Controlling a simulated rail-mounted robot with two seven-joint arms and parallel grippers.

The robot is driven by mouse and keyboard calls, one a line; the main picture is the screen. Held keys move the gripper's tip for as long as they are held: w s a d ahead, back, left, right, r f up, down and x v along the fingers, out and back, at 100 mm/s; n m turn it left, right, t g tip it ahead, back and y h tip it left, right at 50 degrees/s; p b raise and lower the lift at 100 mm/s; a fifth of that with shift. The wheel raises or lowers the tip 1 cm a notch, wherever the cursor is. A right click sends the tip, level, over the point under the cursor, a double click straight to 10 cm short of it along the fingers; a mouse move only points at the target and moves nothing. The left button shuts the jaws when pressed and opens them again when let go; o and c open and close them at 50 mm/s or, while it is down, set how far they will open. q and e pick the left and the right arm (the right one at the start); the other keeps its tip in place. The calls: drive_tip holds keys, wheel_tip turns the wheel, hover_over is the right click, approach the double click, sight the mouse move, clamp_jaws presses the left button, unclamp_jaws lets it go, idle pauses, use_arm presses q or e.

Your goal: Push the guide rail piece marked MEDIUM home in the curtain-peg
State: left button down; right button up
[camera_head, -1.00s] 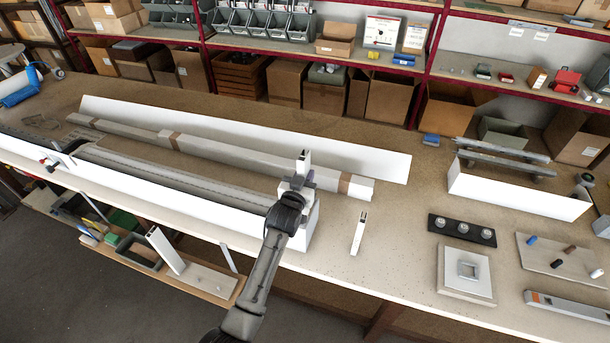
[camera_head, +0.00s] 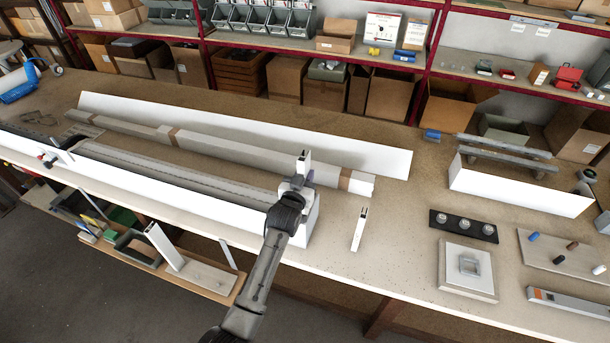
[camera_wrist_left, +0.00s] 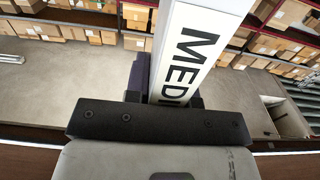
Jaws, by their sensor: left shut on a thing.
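My left gripper (camera_head: 297,186) is shut on a white guide rail piece (camera_head: 303,163), at the right end of the long white box on the bench. The piece stands roughly upright, with its open top above the jaws. In the left wrist view, the piece (camera_wrist_left: 196,50) shows black letters reading "MEDI"; the rest is hidden behind the gripper mount. Dark jaw parts (camera_wrist_left: 138,76) lie beside it. The piece's lower end is hidden, so I cannot tell how it sits. I cannot make out the curtain-peg. My right gripper is out of view.
The long white box (camera_head: 180,185) runs left along the bench. A white plate with a square frame (camera_head: 467,275) and a black strip with knobs (camera_head: 462,226) lie farther right. A long wrapped profile (camera_head: 250,155) lies behind.

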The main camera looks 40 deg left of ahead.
use_arm(q)
drive_tip(key=shift+f, duration=0.35)
drive_tip(key=c, duration=0.9)
unclamp_jaws()
drive_tip(key=shift+s, duration=0.1)
drive_tip(key=b+v, duration=0.2)
drive_tip(key=v, duration=1.1)
drive_tip(key=shift+s+d, duration=0.15)
drive_tip(key=shift+s, duration=0.2)
